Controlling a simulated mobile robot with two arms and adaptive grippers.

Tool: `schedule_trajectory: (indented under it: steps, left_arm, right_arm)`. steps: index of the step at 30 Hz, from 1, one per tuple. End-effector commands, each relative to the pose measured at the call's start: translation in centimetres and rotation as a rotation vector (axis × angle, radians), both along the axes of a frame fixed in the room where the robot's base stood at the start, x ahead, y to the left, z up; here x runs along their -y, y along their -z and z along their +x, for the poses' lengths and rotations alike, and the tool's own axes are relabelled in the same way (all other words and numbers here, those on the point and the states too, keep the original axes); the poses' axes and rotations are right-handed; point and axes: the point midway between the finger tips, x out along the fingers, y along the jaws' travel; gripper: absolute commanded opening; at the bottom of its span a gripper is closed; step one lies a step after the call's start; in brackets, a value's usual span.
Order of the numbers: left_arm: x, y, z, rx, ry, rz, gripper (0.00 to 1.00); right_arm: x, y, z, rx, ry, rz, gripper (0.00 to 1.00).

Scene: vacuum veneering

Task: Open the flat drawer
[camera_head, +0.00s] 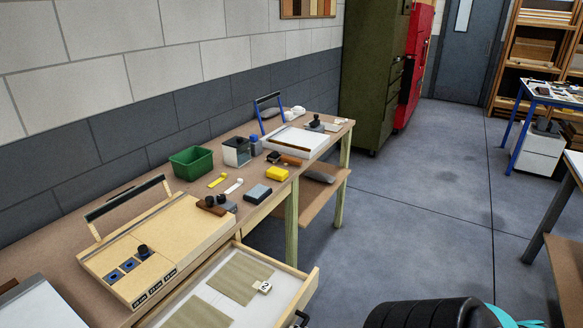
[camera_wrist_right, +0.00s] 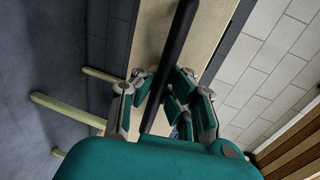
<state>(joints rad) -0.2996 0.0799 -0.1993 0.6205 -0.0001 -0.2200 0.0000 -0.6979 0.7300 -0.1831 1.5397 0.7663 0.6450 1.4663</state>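The flat drawer (camera_head: 308,285) is pulled out from under the workbench in the head view, and its front corner shows at lower centre. Veneer sheets (camera_head: 240,277) and a small white tag marked 2 (camera_head: 265,287) lie inside. A dark piece of its handle (camera_head: 300,319) shows at the bottom edge. In the right wrist view the black handle bar (camera_wrist_right: 176,50) runs between the fingers of my right gripper (camera_wrist_right: 160,90), which close in on it from both sides. The exact contact is partly hidden. The tan drawer front is behind. My left gripper is out of view.

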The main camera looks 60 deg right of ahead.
Motion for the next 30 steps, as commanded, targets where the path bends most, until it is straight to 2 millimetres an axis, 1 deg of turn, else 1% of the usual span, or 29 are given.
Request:
schedule_trajectory:
  steps: [2,3,11,18,22,26,30]
  left_arm:
    - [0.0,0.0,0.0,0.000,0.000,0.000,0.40]
    - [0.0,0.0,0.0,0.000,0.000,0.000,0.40]
    - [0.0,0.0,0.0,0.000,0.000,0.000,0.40]
    - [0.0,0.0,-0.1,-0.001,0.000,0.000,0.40]
    - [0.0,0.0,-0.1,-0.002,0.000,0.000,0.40]
    - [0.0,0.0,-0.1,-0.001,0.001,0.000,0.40]
    - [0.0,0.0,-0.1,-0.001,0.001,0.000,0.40]
  right_arm:
    - [0.0,0.0,0.0,0.001,0.000,0.000,0.00]
    - [0.0,0.0,0.0,0.001,0.000,0.000,0.02]
    - [0.0,0.0,0.1,0.000,0.000,0.000,0.36]
    - [0.0,0.0,0.0,0.000,0.000,0.000,0.36]
    - [0.1,-0.1,-0.7,-0.003,0.000,0.000,0.36]
    - [0.2,-0.4,-2.7,-0.005,0.000,0.000,0.36]
    - [0.4,-1.0,-5.8,-0.006,-0.001,0.000,0.36]
